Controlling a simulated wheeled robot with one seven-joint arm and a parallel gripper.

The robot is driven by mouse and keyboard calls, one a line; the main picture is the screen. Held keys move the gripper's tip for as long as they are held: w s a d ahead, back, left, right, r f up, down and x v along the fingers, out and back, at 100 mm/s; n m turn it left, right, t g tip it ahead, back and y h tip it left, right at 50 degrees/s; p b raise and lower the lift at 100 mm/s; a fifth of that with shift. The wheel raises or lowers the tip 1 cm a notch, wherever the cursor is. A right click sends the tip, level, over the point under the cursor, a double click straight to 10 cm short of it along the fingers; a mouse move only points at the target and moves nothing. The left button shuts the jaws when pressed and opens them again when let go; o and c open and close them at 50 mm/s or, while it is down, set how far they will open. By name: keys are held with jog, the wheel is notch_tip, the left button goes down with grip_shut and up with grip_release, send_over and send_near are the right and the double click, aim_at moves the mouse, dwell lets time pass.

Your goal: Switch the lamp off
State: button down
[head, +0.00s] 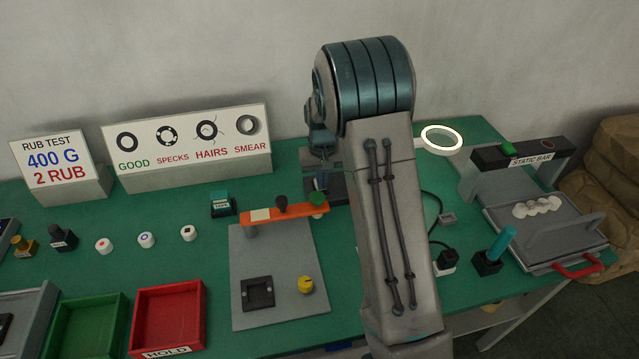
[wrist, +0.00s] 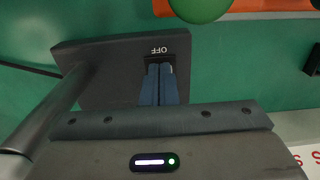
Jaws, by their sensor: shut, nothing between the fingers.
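The ring lamp (head: 441,139) glows white at the back right in the head view. In the wrist view its dark base (wrist: 95,70) lies on the green table, with a grey post (wrist: 52,112) at the left. A switch (wrist: 153,60) on the base carries an upside-down "OFF" label. My gripper (wrist: 160,68) is shut and empty, its blue fingertips over the switch and covering most of it. I cannot tell whether they touch it. In the head view my gripper (head: 320,183) is small above the dark base, partly hidden by my arm.
An orange bar (head: 285,214) with a green knob (head: 317,198) stands close beside the lamp base. A grey plate with a yellow knob (head: 305,285) lies in front. Sign boards (head: 200,180) stand behind to the left. A static bar (head: 520,155) stands at the right.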

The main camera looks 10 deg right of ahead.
jog(key=shift+f, duration=0.2)
jog(key=shift+f+b, duration=0.3)
jog(key=shift+r+p, duration=1.45)
jog(key=shift+r, duration=0.7)
notch_tip(320, 180, up, 14)
jog(key=b, duration=0.1)
jog(key=shift+f, duration=0.2)
jog(key=s+t, duration=0.3)
jog(key=s, duration=2.5)
jog(key=shift+s, duration=0.3)
